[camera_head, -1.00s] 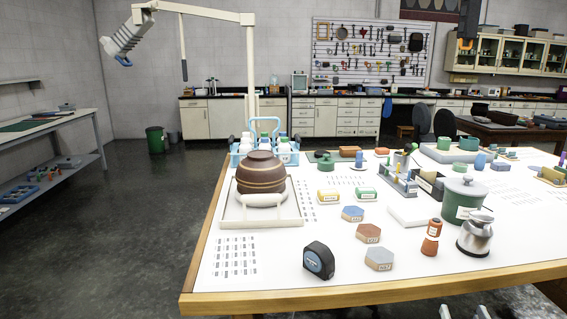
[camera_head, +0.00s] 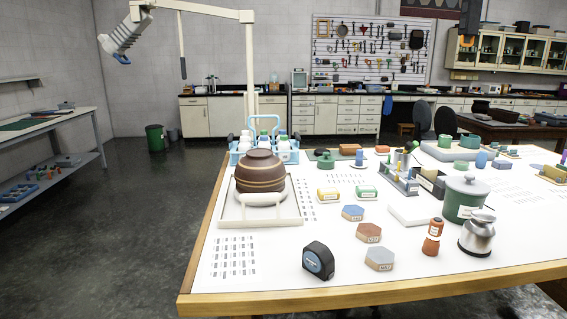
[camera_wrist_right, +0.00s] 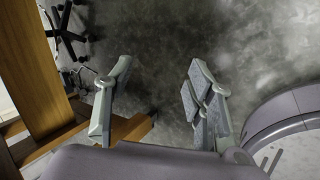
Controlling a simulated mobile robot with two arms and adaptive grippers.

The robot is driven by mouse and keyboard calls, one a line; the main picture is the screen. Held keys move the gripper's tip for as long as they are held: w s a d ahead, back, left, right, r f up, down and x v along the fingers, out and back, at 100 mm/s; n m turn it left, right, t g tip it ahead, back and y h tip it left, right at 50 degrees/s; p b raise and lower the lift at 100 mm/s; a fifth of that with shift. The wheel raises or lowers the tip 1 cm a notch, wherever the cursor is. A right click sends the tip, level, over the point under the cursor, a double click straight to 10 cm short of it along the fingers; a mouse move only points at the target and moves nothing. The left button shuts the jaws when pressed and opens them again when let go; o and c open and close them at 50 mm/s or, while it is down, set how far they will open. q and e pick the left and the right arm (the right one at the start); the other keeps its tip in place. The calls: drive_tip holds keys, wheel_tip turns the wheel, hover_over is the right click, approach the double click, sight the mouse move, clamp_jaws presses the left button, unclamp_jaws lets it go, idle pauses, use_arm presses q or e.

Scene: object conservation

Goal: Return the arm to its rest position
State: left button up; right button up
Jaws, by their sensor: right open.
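My right gripper (camera_wrist_right: 155,95) is in the right wrist view, with its two fingers apart and nothing between them. It hangs over the dark floor, beside the wooden table edge and leg (camera_wrist_right: 45,60) at the left of that view. A curved grey part at the right of that view appears to be part of my own body. Neither gripper shows in the head view now. My left gripper is in no frame.
The white worktable (camera_head: 290,277) has a wooden edge. On it are a brown striped pot (camera_head: 260,172) on a tray, a tape measure (camera_head: 318,261), hexagonal blocks (camera_head: 380,258), a green canister (camera_head: 462,199) and a metal pot (camera_head: 478,236).

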drive_tip(key=s+a+f+m+g, duration=0.2)
drive_tip(key=s+a+f+m, duration=0.1)
drive_tip(key=s, duration=0.6)
drive_tip(key=s+a+f+m+g+y, duration=0.1)
drive_tip(key=s+a+f+m, duration=0.3)
drive_tip(key=s+f, duration=0.3)
drive_tip(key=s+a+f+m+g+y, duration=0.1)
drive_tip(key=s+a+f+m, duration=0.3)
drive_tip(key=s, duration=0.6)
drive_tip(key=shift+s+f+m+g, duration=0.3)
drive_tip(key=shift+f+m+g, duration=0.25)
drive_tip(key=shift+g, duration=0.25)
